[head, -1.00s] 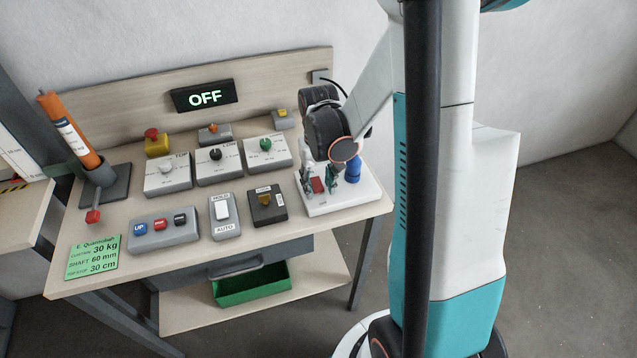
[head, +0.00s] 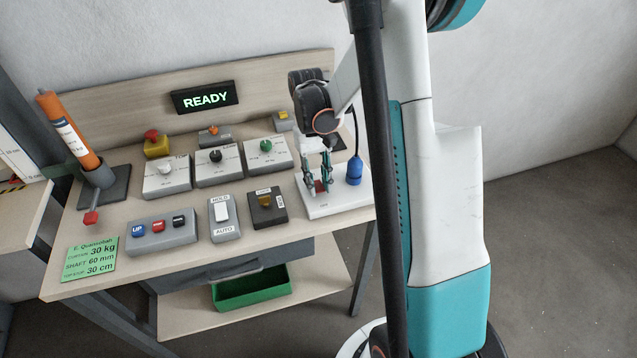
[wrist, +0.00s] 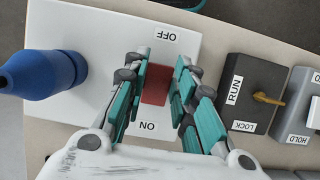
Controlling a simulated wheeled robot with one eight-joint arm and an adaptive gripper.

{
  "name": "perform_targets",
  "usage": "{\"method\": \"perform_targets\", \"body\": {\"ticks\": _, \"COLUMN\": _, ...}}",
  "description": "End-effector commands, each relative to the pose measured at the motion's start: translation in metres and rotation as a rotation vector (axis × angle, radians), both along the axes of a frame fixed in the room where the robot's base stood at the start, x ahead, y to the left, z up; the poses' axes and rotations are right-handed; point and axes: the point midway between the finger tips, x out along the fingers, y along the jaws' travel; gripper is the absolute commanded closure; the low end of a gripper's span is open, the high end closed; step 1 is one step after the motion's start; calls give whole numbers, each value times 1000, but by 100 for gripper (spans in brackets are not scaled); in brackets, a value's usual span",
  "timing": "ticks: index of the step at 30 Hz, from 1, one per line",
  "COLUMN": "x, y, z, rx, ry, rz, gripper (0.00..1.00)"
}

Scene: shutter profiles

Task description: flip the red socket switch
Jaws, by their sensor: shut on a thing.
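The red socket switch (wrist: 156,84) sits on a white socket panel (wrist: 100,22) between an OFF label and an ON label in the wrist view. In the head view the switch (head: 320,186) is partly hidden by my fingers. My gripper (wrist: 158,90) is down at the panel with one finger on each side of the switch, shut on it. A blue plug (wrist: 42,75) stands in the same panel; it also shows in the head view (head: 354,171). The display (head: 205,97) reads READY.
A RUN/LOCK key switch (head: 267,208) and a HOLD/AUTO rocker (head: 223,217) stand left of the panel. Several dials and buttons, a yellow box with a red button (head: 156,143) and a green card (head: 90,259) share the bench. A green bin (head: 250,288) sits below.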

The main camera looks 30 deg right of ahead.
Motion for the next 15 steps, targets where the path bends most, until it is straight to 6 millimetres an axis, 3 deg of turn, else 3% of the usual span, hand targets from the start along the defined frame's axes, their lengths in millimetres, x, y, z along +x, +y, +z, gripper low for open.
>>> {"method": "perform_targets", "body": {"ticks": 5, "x": 0, "y": 0, "z": 0, "rx": 0, "ry": -1, "rz": 0, "gripper": 99}}
{"method": "perform_targets", "body": {"ticks": 6, "x": 0, "y": 0, "z": 0, "rx": 0, "ry": -1, "rz": 0, "gripper": 73}}
{"method": "perform_targets", "body": {"ticks": 9, "x": 0, "y": 0, "z": 0, "rx": 0, "ry": -1, "rz": 0, "gripper": 55}}
{"method": "perform_targets", "body": {"ticks": 15, "x": 0, "y": 0, "z": 0, "rx": -1, "ry": -2, "rz": 0, "gripper": 55}}
